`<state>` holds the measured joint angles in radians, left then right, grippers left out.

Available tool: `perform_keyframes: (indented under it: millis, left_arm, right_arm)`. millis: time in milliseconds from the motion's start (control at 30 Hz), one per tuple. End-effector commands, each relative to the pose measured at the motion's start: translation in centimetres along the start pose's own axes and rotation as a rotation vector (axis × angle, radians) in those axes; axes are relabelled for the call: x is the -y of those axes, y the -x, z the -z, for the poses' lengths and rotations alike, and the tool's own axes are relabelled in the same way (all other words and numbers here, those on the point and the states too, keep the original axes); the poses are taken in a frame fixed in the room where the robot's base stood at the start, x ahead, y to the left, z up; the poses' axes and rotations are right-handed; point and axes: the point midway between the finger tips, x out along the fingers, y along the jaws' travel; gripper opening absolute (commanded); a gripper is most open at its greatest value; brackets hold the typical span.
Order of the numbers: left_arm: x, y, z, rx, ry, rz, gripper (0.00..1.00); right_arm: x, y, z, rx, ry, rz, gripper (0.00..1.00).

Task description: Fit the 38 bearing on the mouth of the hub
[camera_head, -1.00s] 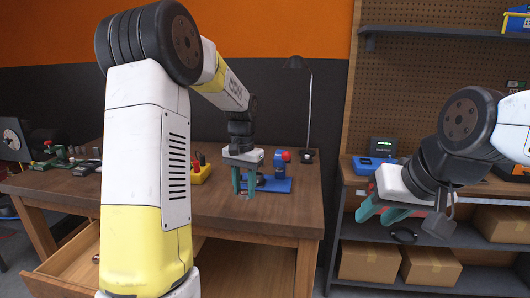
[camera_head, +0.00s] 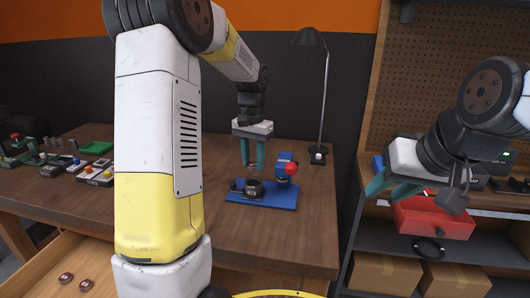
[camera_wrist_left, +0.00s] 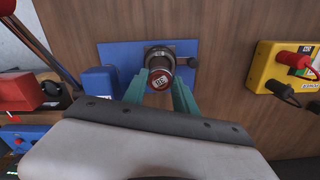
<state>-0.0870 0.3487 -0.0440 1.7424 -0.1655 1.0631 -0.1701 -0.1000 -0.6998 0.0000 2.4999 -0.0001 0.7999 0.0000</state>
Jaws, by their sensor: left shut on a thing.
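My left gripper (camera_head: 254,166) is shut on the 38 bearing, a small round piece with a red, marked face (camera_wrist_left: 160,82) between the teal fingers in the left wrist view. In the head view the bearing is small and mostly hidden by the fingers. The dark hub (camera_head: 254,188) sits on a blue base plate (camera_head: 275,199) on the workbench. The gripper is above the hub, with a small gap showing in the head view. In the wrist view the bearing overlaps the hub's mouth (camera_wrist_left: 158,53). My right gripper (camera_head: 392,186) is open and empty, in front of the shelf.
A blue post with a red knob (camera_head: 291,168) stands on the plate beside the hub. A lamp (camera_head: 322,100) stands behind. An open drawer (camera_head: 50,270) holds two round pieces (camera_head: 75,282). A yellow box (camera_wrist_left: 285,75) is near the plate. A red box (camera_head: 433,218) is at the right.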

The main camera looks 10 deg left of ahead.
Motion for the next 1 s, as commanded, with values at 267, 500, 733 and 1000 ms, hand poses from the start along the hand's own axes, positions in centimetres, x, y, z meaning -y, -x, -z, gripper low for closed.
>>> perform_keyframes:
  millis: [267, 500, 733, 1000]
  left_arm:
    - [0.0, -1.9, -0.1, 0.003, 0.001, 0.0, 0.0]
    - [0.0, -3.7, 0.0, 0.001, 0.0, 0.0, 0.0]
    - [0.0, -4.3, 0.0, 0.001, 0.0, 0.0, 0.0]
    - [0.0, -4.3, 0.0, 0.0, 0.0, 0.0, 0.0]
  right_arm:
    - [0.0, 0.0, 0.0, 0.0, 0.0, 0.0, 0.36]
    - [0.0, 0.0, 0.0, 0.0, 0.0, 0.0, 0.36]
    - [0.0, 0.0, 0.0, 0.0, 0.0, 0.0, 0.36]
    - [0.0, 0.0, 0.0, 0.0, 0.0, 0.0, 0.36]
